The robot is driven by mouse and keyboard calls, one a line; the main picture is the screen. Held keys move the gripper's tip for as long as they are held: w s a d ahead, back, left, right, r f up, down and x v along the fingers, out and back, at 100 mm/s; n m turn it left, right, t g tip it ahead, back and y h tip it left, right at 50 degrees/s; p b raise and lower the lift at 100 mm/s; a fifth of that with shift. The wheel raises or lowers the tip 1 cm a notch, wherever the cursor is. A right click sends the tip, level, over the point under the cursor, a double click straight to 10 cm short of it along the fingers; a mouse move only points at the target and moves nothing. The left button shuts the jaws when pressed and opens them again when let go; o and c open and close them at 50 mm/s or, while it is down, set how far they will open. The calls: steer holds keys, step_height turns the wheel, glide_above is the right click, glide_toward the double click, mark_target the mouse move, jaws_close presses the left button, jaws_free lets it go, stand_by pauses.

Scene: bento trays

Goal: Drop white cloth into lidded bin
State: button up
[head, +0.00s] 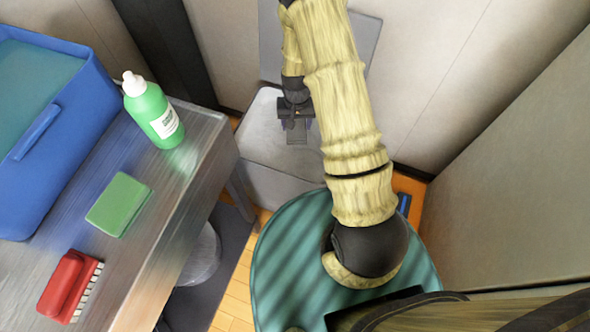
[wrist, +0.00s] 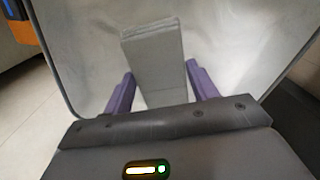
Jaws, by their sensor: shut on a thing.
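My gripper (head: 297,124) hangs at the end of my arm over the lidded bin (head: 262,185), a pale grey box on the floor by the wall. A grey panel (head: 366,38), which looks like its raised lid, stands upright behind it, partly covered by my arm. In the wrist view my gripper (wrist: 160,76) has its two purple fingers shut on the white cloth (wrist: 153,50), a flat folded piece that looks light grey. The bin's pale inside (wrist: 240,40) spreads below and around the cloth. The cloth is small and dark in the head view.
A metal table (head: 185,195) stands at the left with a blue tub (head: 75,125), a green soap bottle (head: 155,115), a green sponge (head: 119,204) and a red brush (head: 68,283). A grey bucket-like thing (head: 203,255) is under it. Walls close in behind and right.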

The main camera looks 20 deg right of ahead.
steer(key=o, duration=1.1)
steer(key=shift+o, duration=0.2)
steer(key=shift+r, duration=0.15)
step_height(320, 180, up, 17)
steer(key=p, duration=0.3)
steer(key=shift+p, duration=0.35)
steer(key=shift+r, duration=0.1)
